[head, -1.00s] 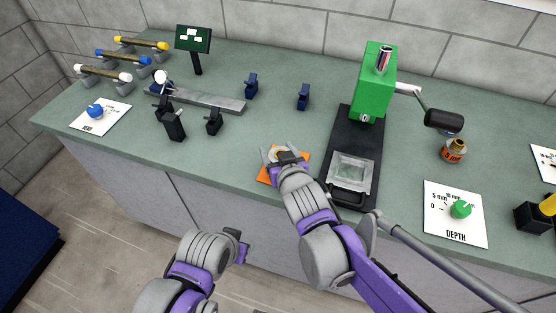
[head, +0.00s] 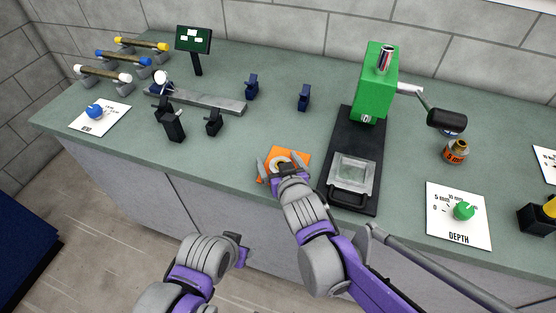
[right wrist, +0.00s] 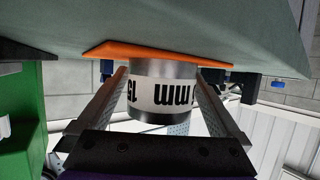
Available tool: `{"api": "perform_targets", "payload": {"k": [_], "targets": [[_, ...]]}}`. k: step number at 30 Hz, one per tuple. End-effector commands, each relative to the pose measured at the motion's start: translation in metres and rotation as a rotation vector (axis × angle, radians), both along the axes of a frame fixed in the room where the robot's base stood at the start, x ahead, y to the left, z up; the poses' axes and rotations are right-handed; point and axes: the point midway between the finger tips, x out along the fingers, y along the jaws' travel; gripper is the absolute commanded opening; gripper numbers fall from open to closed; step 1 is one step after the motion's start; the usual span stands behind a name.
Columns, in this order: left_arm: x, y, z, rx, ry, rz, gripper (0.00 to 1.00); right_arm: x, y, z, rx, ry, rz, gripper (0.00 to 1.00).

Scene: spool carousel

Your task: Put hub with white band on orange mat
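The hub with a white band (head: 281,161) stands on the orange mat (head: 292,150) near the counter's front edge. In the right wrist view the hub (right wrist: 163,95) shows upside down, its band marked with black "mm" lettering, and its base meets the mat (right wrist: 112,50). My right gripper (head: 284,165) is open, with one finger on each side of the hub. The right wrist view shows gaps between the fingers and the hub. My left gripper (head: 242,250) hangs in front of the counter, seen from the side; its opening cannot be made out.
A black base with a green press (head: 377,85) stands just right of the mat. A depth dial card (head: 457,235) and an orange-labelled jar (head: 455,151) are further right. Dark blocks (head: 172,122) and a grey rail (head: 210,101) are on the left. The counter left of the mat is clear.

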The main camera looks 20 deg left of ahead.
Motion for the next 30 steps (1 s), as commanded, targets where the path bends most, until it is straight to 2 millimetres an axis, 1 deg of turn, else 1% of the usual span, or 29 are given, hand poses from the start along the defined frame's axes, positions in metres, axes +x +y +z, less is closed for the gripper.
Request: {"api": "perform_targets", "payload": {"k": [4, 7, 11, 18, 21, 27, 30], "targets": [[0.0, 0.0, 0.003, 0.0, -0.001, 0.0, 0.5, 0.0, 0.0, 0.004, 0.0, 0.0, 0.0, 1.0], [0.0, 0.0, 0.004, 0.0, -0.001, 0.0, 0.5, -0.007, -0.005, 0.008, 0.0, 0.0, 0.0, 1.0], [0.001, 0.0, 0.008, 0.0, -0.002, 0.0, 0.5, -0.025, -0.016, 0.017, 0.0, 0.0, 0.0, 1.0], [0.002, 0.0, 0.018, 0.0, -0.006, 0.0, 0.5, -0.063, -0.039, 0.036, -0.001, 0.0, 0.0, 1.0], [0.002, 0.0, 0.021, 0.0, -0.007, 0.0, 0.5, -0.076, -0.047, 0.041, 0.0, 0.0, 0.0, 1.0], [0.003, 0.0, 0.026, 0.0, -0.008, 0.0, 0.5, -0.091, -0.056, 0.048, 0.0, 0.0, 0.0, 1.0], [0.003, 0.0, 0.026, 0.0, -0.008, 0.0, 0.5, -0.094, -0.058, 0.049, 0.0, 0.0, 0.0, 1.0]]}}
